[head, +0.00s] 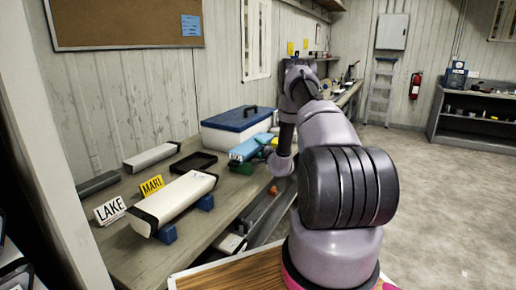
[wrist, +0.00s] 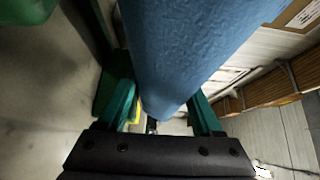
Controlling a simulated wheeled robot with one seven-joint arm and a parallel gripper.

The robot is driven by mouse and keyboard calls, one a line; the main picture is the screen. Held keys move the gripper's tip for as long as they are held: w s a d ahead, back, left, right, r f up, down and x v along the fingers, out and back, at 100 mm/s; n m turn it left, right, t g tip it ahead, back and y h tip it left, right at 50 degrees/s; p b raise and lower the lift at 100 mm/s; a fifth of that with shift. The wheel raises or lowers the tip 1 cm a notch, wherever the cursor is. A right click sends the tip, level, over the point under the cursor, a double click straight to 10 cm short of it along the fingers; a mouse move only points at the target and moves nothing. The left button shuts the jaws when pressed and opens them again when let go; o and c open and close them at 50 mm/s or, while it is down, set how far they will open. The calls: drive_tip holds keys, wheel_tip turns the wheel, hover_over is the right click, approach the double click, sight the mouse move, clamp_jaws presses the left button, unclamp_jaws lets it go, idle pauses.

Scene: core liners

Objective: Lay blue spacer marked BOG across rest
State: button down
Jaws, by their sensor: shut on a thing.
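In the wrist view, my gripper (wrist: 162,105) has its green fingers on either side of a blue, rounded, textured piece (wrist: 190,45), shut on it. No BOG marking is readable on it. In the head view, a light blue piece (head: 246,148) shows at the end of my arm, beside the cooler; the fingers are too small to make out there. A white liner (head: 177,198) with black ends lies across two blue blocks (head: 166,234) on the bench at the near left. I cannot tell which thing is the rest.
A LAKE card (head: 110,211) and a yellow MARL card (head: 151,187) stand by the white liner. Behind are a grey liner (head: 151,156), a black tray (head: 193,163) and a blue-lidded cooler (head: 237,127). A green container (head: 240,169) sits below the light blue piece.

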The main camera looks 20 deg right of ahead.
drive_tip(key=shift+f, duration=0.15)
drive_tip(key=shift+c, duration=0.2)
unclamp_jaws()
drive_tip(key=shift+r, duration=0.25)
drive_tip(key=s, duration=1.2)
drive_tip(key=shift+d, duration=0.15)
drive_tip(key=shift+s, duration=0.1)
